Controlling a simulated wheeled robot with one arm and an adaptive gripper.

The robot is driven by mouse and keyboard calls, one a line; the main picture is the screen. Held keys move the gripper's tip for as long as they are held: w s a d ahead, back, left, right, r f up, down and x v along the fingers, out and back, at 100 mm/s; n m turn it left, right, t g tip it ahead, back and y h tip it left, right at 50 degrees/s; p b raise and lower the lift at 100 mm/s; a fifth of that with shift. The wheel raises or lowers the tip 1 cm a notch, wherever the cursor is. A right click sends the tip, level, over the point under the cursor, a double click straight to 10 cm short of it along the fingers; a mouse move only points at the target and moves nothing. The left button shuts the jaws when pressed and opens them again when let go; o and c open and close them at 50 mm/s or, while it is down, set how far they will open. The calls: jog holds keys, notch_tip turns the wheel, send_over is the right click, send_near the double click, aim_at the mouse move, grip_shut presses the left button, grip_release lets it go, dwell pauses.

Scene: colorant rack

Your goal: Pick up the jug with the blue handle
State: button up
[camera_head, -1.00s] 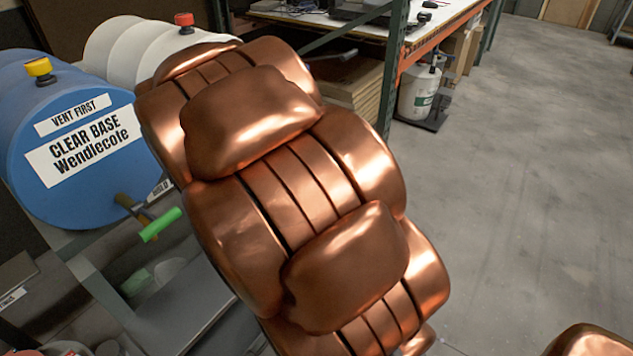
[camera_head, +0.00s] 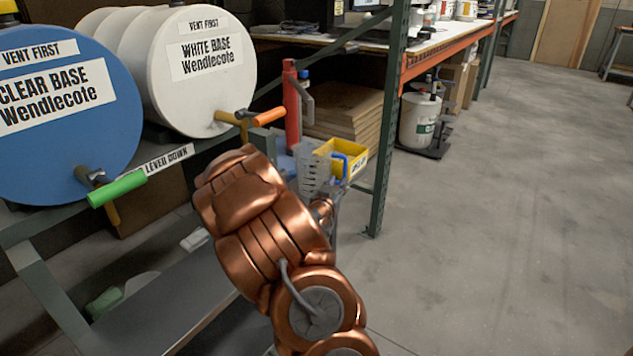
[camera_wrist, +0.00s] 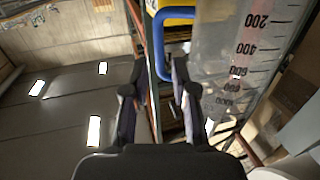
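The clear graduated jug (camera_head: 312,172) stands on the shelf just past the end of my arm, with its blue handle (camera_head: 343,166) on the right side. In the wrist view the jug (camera_wrist: 225,45) fills the upper right, its printed numbers upside down, and the blue handle (camera_wrist: 174,74) shows at top centre. My gripper (camera_wrist: 157,85) is open, with a dark finger on each side. The handle appears ahead of the fingers, near the right one; I cannot tell whether they touch. Nothing is held. In the head view the fingers are hidden by my arm.
A yellow bin (camera_head: 352,157) is right behind the handle. A red cylinder (camera_head: 291,105) stands behind the jug. The white drum (camera_head: 200,95) and blue drum (camera_head: 60,150) have protruding taps at left. A green rack post (camera_head: 388,130) is right; open floor (camera_head: 500,220) lies beyond.

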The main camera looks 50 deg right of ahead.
aim_at(344, 173)
jog(key=shift+b+x, duration=0.95)
jog(key=shift+x, duration=3.05)
grip_shut()
